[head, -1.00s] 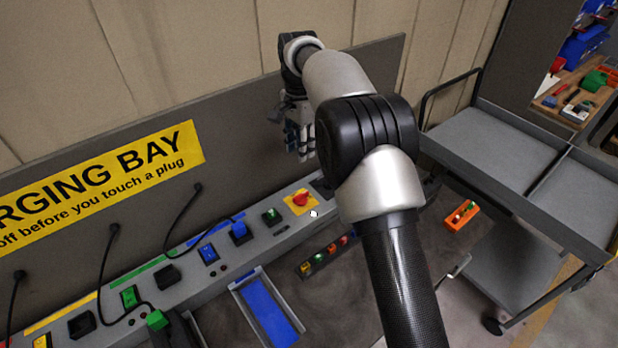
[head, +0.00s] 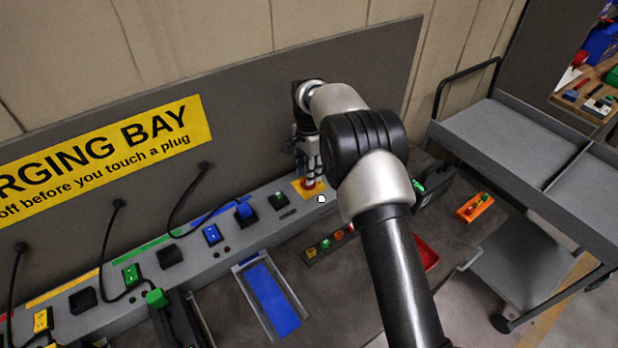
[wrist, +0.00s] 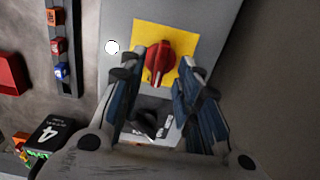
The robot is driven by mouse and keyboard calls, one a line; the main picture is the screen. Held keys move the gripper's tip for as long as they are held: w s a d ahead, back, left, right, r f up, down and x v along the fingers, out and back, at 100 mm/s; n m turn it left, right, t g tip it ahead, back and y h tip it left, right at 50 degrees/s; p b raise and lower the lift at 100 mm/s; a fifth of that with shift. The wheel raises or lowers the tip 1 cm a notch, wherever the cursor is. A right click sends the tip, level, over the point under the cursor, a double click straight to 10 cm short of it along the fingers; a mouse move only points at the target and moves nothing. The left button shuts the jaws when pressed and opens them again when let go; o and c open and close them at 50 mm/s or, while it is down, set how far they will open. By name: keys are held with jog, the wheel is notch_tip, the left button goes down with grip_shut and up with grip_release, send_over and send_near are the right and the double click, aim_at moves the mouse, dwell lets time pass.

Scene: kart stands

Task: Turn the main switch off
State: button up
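The main switch is a red rotary knob on a yellow plate. In the wrist view the red knob (wrist: 159,63) sits on the yellow plate (wrist: 178,36), between and just beyond the fingertips. My gripper (wrist: 163,82) is open, with one blue-padded finger on each side of the knob's near end. I cannot tell whether either finger touches it. In the head view my gripper (head: 309,184) is down at the yellow plate (head: 298,187), and its fingers mostly hide the knob.
A grey power rail (head: 205,262) with sockets and plugs runs along the back panel. Black cables hang on its left. A blue-bottomed tray (head: 270,300), a strip of small coloured parts (head: 325,244) and an orange holder (head: 474,207) lie on the bench. A grey cart (head: 500,140) stands at right.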

jog(key=shift+f, duration=1.15)
jog(key=shift+c, duration=0.5)
grip_shut()
